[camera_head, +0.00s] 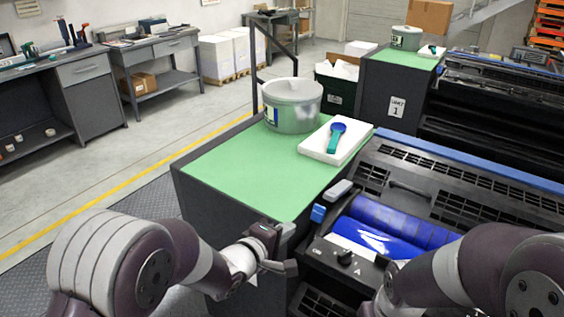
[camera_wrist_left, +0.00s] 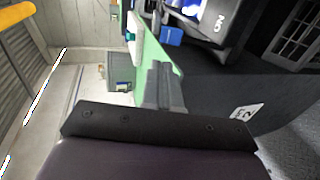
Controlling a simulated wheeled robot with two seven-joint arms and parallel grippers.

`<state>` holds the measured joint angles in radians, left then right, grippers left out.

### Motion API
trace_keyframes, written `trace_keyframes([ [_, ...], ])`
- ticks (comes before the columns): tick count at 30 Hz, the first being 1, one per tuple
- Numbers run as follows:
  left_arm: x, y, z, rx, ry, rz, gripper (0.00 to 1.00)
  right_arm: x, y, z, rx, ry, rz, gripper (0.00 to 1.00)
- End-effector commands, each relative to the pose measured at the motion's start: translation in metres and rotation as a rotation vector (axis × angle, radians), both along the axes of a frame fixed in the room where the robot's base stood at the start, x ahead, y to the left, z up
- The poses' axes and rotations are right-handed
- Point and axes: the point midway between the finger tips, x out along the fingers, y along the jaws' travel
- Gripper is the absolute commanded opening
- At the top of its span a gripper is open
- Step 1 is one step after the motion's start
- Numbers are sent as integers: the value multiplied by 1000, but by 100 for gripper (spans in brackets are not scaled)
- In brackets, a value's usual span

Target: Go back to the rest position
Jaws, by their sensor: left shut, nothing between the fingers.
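My left gripper (camera_head: 286,262) is shut and empty. It hangs low in front of the near ink unit, below the near edge of the green top (camera_head: 240,170) and left of the knob panel. In the left wrist view its fingers (camera_wrist_left: 163,88) are together with nothing between them. My right arm comes in from the lower right in the head view; its gripper is not in view.
A lidded grey tub (camera_head: 292,108) and a white tray (camera_head: 318,148) with a blue-green tool (camera_head: 337,136) stand on the green top. The blue ink roller (camera_head: 400,222) lies between my arms. Open floor (camera_head: 130,150) is at left.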

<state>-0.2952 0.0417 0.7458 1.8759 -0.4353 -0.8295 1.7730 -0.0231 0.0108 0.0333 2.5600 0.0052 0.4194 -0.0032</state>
Motion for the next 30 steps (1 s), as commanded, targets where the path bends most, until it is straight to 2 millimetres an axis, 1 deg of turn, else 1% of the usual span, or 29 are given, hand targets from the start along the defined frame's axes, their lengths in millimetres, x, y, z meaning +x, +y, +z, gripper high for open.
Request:
trace_keyframes([
  [2, 0, 1, -2, 48, -24, -14, 0, 0, 0, 0, 0, 0, 0, 43],
  [3, -1, 3, -8, 129, -40, -30, 0, 0, 0, 0, 0, 0, 0, 43],
  [4, -3, 8, -19, 220, -43, -44, 0, 0, 0, 0, 0, 0, 0, 43],
  [5, -8, 16, -33, 335, -35, -65, 0, 0, 0, 0, 0, 0, 0, 43],
  [6, -19, 30, -52, 512, -12, -109, 0, 0, 0, 0, 0, 0, 0, 43],
  [7, -30, 43, -64, 652, 12, -155, 0, 0, 0, 0, 0, 0, 0, 43],
  [8, -43, 60, -74, 790, 45, -212, 0, 0, 0, 0, 0, 0, 0, 43],
  [9, -63, 84, -84, 957, 104, -303, 0, 0, 0, 0, 0, 0, 0, 43],
  [11, -101, 119, -93, 1147, 208, -473, 0, 0, 0, 0, 0, 0, 0, 43],
  [12, -129, 139, -93, 1225, 277, -593, 0, 0, 0, 0, 0, 0, 0, 43],
  [15, -190, 170, -86, 1271, 415, -817, 0, 0, 0, 0, 0, 0, 0, 43],
  [16, -203, 176, -81, 1259, 446, -845, 0, 0, 0, 0, 0, 0, 0, 43],
  [17, -213, 181, -77, 1240, 473, -845, 0, 0, 0, 0, 0, 0, 0, 43],
  [18, -217, 186, -72, 1221, 491, -816, 0, 0, 0, 0, 0, 0, 0, 43],
  [21, -210, 195, -64, 1216, 488, -753, 0, 0, 0, 0, 0, 0, 0, 43],
  [30, -209, 196, -65, 1216, 490, -751, 0, 0, 0, 0, 0, 0, 0, 43],
])
